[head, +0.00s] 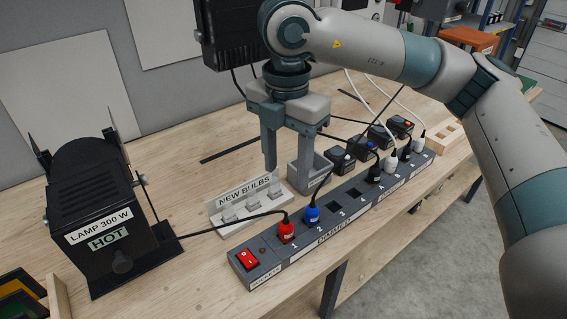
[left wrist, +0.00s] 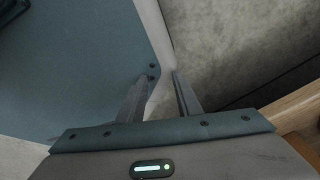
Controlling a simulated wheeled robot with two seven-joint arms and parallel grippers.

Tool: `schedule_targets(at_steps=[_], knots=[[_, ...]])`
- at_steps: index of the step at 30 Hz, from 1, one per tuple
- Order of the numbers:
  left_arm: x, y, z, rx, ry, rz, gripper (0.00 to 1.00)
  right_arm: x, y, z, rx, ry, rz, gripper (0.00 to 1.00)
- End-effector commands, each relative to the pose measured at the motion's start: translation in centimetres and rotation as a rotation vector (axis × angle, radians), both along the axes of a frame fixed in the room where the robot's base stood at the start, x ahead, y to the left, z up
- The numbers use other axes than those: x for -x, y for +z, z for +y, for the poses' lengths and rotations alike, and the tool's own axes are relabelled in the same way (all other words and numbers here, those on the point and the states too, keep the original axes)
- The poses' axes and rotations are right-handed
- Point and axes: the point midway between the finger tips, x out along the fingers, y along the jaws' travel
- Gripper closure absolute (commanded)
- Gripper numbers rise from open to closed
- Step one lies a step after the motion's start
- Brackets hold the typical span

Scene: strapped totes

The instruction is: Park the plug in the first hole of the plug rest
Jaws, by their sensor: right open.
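A dark power strip (head: 330,218) with numbered sockets runs diagonally along the table's front edge. A red plug (head: 286,231) is in socket 1 and a blue plug (head: 312,213) in socket 2. Several black and white plugs stand farther along the strip. A pale wooden block (head: 447,136) past its far end may be the plug rest; its holes are unclear. My right gripper (head: 288,163) points down, open and empty, above the table behind the strip, beside a grey open box. My left gripper (left wrist: 162,76) shows only in the left wrist view, open and empty.
The black lamp (head: 95,200), labelled hot, stands at left. The bulb holder (head: 245,205) lies between lamp and gripper. The grey box (head: 306,176) is close to my right gripper. Black adapters (head: 362,148) and cables crowd behind the strip. Bare table lies at back left.

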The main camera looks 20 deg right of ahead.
Motion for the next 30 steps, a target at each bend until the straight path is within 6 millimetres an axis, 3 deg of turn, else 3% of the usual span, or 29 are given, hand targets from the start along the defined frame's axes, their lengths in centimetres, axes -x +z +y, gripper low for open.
schedule_targets(at_steps=[5, 14, 17, 25, 30], knots=[[1.4, 0.0, 0.0, -0.001, 0.0, 0.016, 0.69, 0.0, 0.0, 0.0, -0.002, 0.001, 0.001, 0.53], [0.0, 0.3, 0.2, -0.004, 0.0, 0.007, 0.69, 0.0, -1.1, 0.0, -0.001, 0.002, 0.003, 0.53], [0.1, 0.4, 0.5, -0.009, 0.002, 0.018, 0.69, 0.1, -2.1, 0.0, -0.001, 0.002, 0.006, 0.53], [3.8, 1.1, 1.6, -0.028, 0.006, 0.092, 0.69, 0.2, -6.1, 0.0, -0.001, 0.003, 0.007, 0.53], [4.3, 1.9, 1.7, -0.029, 0.006, 0.098, 0.69, 0.1, -8.8, 0.0, -0.002, 0.003, 0.006, 0.53]])
